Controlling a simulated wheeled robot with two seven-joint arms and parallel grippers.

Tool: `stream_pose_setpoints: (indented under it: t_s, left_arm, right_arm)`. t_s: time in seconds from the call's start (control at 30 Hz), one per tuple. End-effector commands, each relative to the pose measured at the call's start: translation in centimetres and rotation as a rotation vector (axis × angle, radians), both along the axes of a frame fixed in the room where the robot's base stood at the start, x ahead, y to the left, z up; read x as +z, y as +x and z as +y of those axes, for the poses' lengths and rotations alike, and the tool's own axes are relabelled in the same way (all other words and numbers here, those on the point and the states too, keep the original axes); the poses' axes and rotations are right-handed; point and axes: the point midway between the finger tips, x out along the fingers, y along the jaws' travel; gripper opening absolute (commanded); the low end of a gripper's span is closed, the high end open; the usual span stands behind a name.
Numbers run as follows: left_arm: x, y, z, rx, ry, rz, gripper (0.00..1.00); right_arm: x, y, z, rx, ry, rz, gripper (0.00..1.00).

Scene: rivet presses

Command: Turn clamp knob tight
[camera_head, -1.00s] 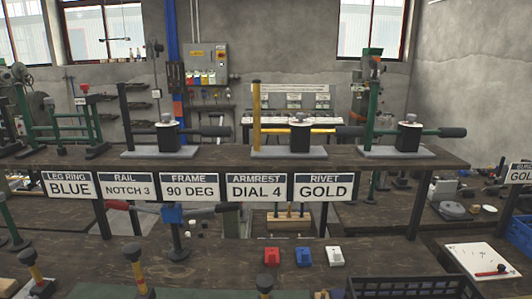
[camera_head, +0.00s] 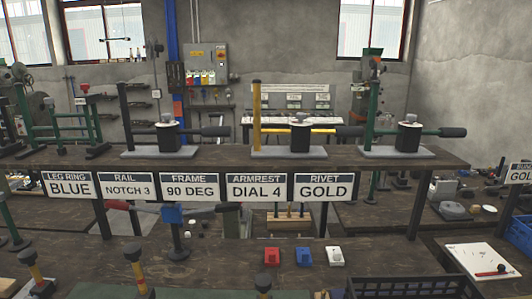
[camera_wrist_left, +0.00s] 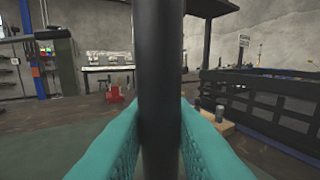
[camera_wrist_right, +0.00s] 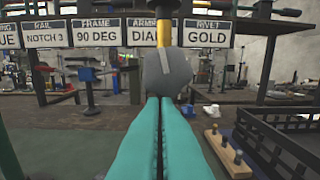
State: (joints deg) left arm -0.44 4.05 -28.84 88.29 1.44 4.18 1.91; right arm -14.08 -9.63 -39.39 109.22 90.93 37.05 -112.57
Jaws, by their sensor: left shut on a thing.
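A blue clamp block (camera_head: 174,214) stands on a dark post at the left middle of the bench in the head view. Neither gripper shows in the head view. In the left wrist view my left gripper (camera_wrist_left: 160,135) is shut around a dark upright bar, whose ends are out of frame. In the right wrist view my right gripper (camera_wrist_right: 160,105) has its teal fingers together. A grey rounded piece (camera_wrist_right: 166,72) with a yellow stem above it is at the fingertips; whether they touch is unclear.
A raised shelf (camera_head: 390,160) carries several presses and signs. Red (camera_head: 271,257), blue (camera_head: 303,257) and white (camera_head: 335,256) blocks sit on the bench. Several yellow-stemmed tools (camera_head: 133,254) stand at the front. A dark crate (camera_head: 400,288) is at front right.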

Motion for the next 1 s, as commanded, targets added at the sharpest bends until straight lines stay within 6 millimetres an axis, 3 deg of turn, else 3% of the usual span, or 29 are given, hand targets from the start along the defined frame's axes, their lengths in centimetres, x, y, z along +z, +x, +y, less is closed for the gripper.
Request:
stream_pose_setpoints:
  t_s: [0.33, 0.67, 1.0]
  left_arm:
    - [-0.3, -0.1, 0.0, -0.001, 0.006, 0.006, 0.00]
    - [-0.3, -0.1, 0.0, -0.001, 0.004, 0.005, 0.00]
    - [-0.2, 0.0, 0.1, 0.000, 0.001, 0.003, 0.00]
  right_arm:
    - [0.6, 0.0, 0.4, 0.000, 0.014, -0.005, 0.00]
    - [-0.4, -0.1, 0.6, -0.001, 0.014, 0.000, 0.00]
    - [-0.6, -3.8, 0.6, -0.002, 0.014, 0.006, 0.00]
